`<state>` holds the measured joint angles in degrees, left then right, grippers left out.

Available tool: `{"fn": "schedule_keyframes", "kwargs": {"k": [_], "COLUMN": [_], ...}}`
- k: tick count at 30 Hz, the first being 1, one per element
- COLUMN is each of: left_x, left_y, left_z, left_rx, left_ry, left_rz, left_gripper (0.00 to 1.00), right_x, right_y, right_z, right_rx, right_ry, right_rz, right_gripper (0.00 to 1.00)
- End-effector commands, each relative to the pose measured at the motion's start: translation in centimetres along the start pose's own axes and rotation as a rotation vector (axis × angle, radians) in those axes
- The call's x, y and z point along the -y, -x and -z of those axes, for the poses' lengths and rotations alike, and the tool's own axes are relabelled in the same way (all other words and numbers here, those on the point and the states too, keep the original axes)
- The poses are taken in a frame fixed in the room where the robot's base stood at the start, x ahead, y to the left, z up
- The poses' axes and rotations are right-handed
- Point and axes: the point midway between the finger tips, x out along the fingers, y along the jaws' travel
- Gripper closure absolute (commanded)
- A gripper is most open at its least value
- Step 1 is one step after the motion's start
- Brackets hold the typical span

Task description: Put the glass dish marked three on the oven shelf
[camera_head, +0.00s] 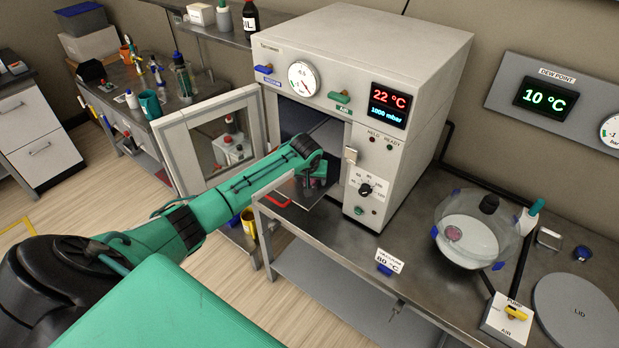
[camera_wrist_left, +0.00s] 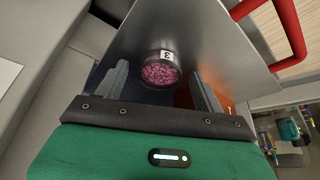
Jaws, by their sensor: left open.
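The glass dish marked three (camera_wrist_left: 161,73) shows in the left wrist view as a small round dish of pink grains with a white "3" label. It appears to rest on the grey metal shelf (camera_wrist_left: 205,30), which sticks out of the oven's open front in the head view. My left gripper (camera_wrist_left: 158,80) is open, with a finger on either side of the dish and visible gaps. In the head view my left gripper (camera_head: 312,183) is at the oven mouth and hides the dish. My right gripper is not in view.
The oven (camera_head: 360,60) reads 22 °C and 1000 mbar; its windowed door (camera_head: 180,135) stands open at left, close to my arm. A red bar (camera_wrist_left: 275,30) runs beside the shelf. A glass vessel (camera_head: 475,230) and a round lid (camera_head: 575,312) are on the bench at right.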

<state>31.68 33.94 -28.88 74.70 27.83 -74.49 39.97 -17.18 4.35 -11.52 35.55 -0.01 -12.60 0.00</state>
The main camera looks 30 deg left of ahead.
Motion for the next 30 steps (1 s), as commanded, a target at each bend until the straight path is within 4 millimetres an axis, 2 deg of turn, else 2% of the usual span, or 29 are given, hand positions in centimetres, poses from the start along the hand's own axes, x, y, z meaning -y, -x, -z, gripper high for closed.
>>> {"fn": "schedule_keyframes", "kwargs": {"k": [5,8,21,25,30], "left_x": [0.0,0.0,0.0,0.0,0.0], "left_y": [0.9,2.2,10.3,11.7,12.2], "left_z": [0.1,0.1,0.1,0.1,0.1], "left_rx": [-0.001,-0.002,-0.003,-0.001,0.0], "left_ry": [0.0,-0.002,0.0,0.0,0.0], "left_rz": [0.0,-0.001,-0.001,-0.001,0.0], "left_gripper": [0.3,0.3,0.3,0.3,0.3], "right_x": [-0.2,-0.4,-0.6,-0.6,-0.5], "right_y": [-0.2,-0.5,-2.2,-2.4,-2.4], "right_z": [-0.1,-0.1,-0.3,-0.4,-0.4], "right_rx": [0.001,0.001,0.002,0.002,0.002], "right_ry": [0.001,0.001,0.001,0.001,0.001], "right_rz": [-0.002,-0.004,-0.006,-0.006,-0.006], "right_gripper": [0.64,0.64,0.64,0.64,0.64]}}
